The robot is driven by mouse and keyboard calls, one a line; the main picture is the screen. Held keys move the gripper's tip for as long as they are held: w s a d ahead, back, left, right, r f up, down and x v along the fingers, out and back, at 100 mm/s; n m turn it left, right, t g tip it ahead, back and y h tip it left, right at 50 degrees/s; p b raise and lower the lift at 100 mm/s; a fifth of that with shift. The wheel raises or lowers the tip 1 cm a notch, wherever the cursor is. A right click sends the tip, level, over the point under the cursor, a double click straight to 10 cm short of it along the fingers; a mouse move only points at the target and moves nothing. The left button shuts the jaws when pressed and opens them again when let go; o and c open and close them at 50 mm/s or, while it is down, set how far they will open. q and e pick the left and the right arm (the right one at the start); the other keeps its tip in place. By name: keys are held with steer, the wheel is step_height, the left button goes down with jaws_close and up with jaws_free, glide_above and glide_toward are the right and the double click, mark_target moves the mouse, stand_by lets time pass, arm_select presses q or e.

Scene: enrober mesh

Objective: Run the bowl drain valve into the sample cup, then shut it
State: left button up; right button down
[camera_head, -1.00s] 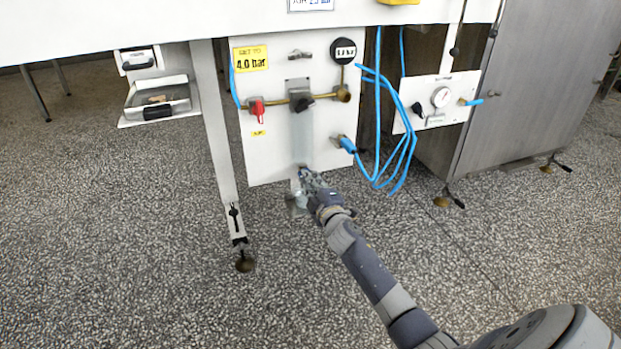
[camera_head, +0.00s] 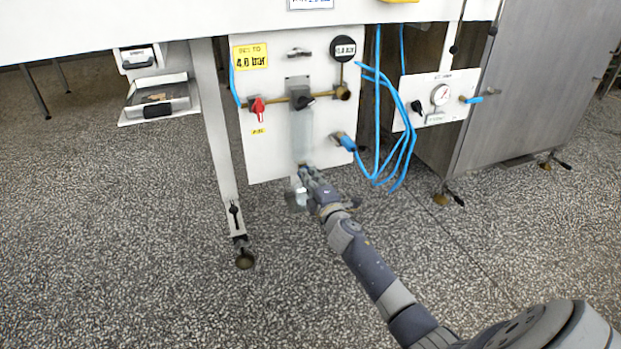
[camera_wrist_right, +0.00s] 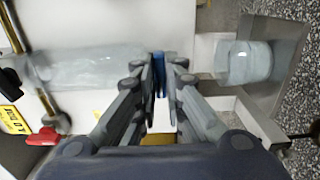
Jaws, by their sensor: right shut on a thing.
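The clear filter bowl (camera_head: 302,133) hangs upright on the white panel; in the right wrist view it lies at the left (camera_wrist_right: 90,66). My right gripper (camera_head: 305,175) is at the bowl's lower end. In the right wrist view its fingers (camera_wrist_right: 160,75) are closed on a small blue part, which looks like the drain valve (camera_wrist_right: 160,62); the fingers hide most of it. The clear sample cup (camera_wrist_right: 246,62) sits in a metal holder below the valve, and in the head view it shows just under my fingers (camera_head: 296,199). I cannot tell whether liquid is running. My left gripper is out of view.
A red-handled valve (camera_head: 257,106), a brass pipe and a round black gauge (camera_head: 343,49) are on the panel. Blue hoses (camera_head: 402,150) hang to the right of my gripper. A table leg (camera_head: 216,130) stands to the left. The floor in front is clear.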

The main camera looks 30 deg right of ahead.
steer(key=shift+a, duration=0.1)
steer(key=c, duration=1.7)
jaws_free()
steer(key=v, duration=1.2)
steer(key=shift+f, duration=0.1)
